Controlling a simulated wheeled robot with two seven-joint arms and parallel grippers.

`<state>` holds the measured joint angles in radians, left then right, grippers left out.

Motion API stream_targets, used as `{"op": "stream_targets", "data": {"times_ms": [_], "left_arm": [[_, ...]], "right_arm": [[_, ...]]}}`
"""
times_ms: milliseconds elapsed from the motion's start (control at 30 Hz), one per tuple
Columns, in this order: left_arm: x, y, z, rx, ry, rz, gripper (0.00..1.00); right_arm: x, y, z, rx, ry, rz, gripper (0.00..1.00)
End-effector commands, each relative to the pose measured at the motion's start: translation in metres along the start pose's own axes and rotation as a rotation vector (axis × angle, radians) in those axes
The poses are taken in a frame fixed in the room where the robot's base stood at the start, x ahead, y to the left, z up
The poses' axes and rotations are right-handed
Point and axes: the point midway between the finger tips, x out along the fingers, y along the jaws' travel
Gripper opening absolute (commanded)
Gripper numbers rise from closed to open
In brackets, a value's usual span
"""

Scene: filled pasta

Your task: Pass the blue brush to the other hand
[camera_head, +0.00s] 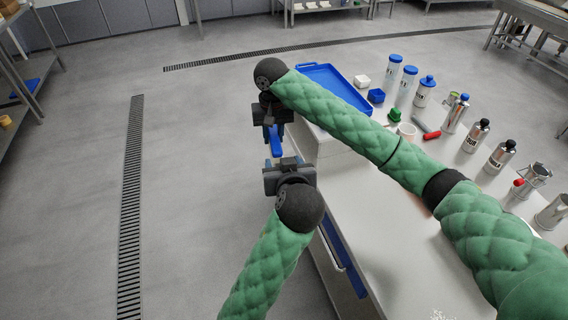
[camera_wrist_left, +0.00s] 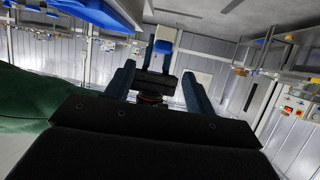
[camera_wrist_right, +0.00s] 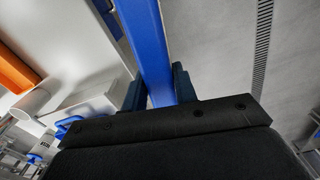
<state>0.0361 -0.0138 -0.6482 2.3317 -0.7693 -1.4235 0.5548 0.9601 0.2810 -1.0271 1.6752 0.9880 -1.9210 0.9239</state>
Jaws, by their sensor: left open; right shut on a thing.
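The blue brush (camera_head: 276,146) is held in my right gripper (camera_head: 273,128), off the table's left edge and above the floor. In the right wrist view the brush (camera_wrist_right: 149,45) runs out from between the closed fingers of that gripper (camera_wrist_right: 158,75). My left gripper (camera_head: 283,161) faces it from below in the head view, close to the brush's free end. In the left wrist view the fingers of my left gripper (camera_wrist_left: 158,74) stand wide apart, with the blue brush (camera_wrist_left: 163,46) and my right gripper beyond them. Whether the brush reaches between the left fingers is unclear.
The white table (camera_head: 390,240) lies right of both grippers. It bears a blue tray (camera_head: 350,98), several bottles, a red-handled tool (camera_head: 431,135), a green item (camera_head: 394,114) and metal pots. Open grey floor lies to the left.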

Motion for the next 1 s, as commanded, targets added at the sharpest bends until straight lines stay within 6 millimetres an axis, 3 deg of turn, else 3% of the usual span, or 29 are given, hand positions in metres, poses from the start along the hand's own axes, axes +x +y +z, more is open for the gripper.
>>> {"op": "stream_targets", "data": {"times_ms": [167,700,1000], "left_arm": [[0.013,0.0,0.0,-0.007,0.002,-0.001,0.55],[0.096,0.0,-0.001,-0.005,0.002,0.001,0.55],[0.118,0.001,-0.001,-0.006,0.001,0.002,0.55]], "right_arm": [[0.0,0.0,0.0,0.0,0.0,0.0,0.04],[0.0,0.0,0.0,0.0,0.0,0.0,0.04],[0.0,0.0,0.0,0.0,0.0,0.0,0.04]]}}
